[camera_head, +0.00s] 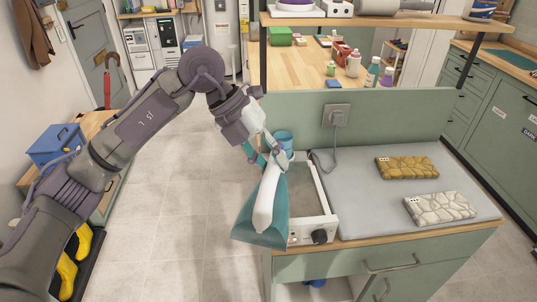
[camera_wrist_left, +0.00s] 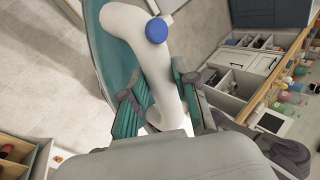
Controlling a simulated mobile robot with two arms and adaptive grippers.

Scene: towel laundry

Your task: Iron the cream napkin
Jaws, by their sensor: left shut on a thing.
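The iron, with a teal body (camera_head: 240,222) and a white handle (camera_head: 266,198), hangs tilted at the left end of the counter. My left gripper (camera_head: 264,154) is shut on its handle. The left wrist view shows the white handle (camera_wrist_left: 158,70), with a blue button, between the teal finger pads of the gripper (camera_wrist_left: 160,100). The cream napkin (camera_head: 440,207), with a pale stone-like pattern, lies flat on the grey ironing pad (camera_head: 370,205), near the front right. The iron and left gripper are left of it, well apart. My right gripper is out of view.
A white unit with a black knob (camera_head: 310,232) stands left of the pad, partly behind the iron. A mustard napkin (camera_head: 406,167) lies behind the cream one. A plug and cord (camera_head: 337,118) hang at the green back panel.

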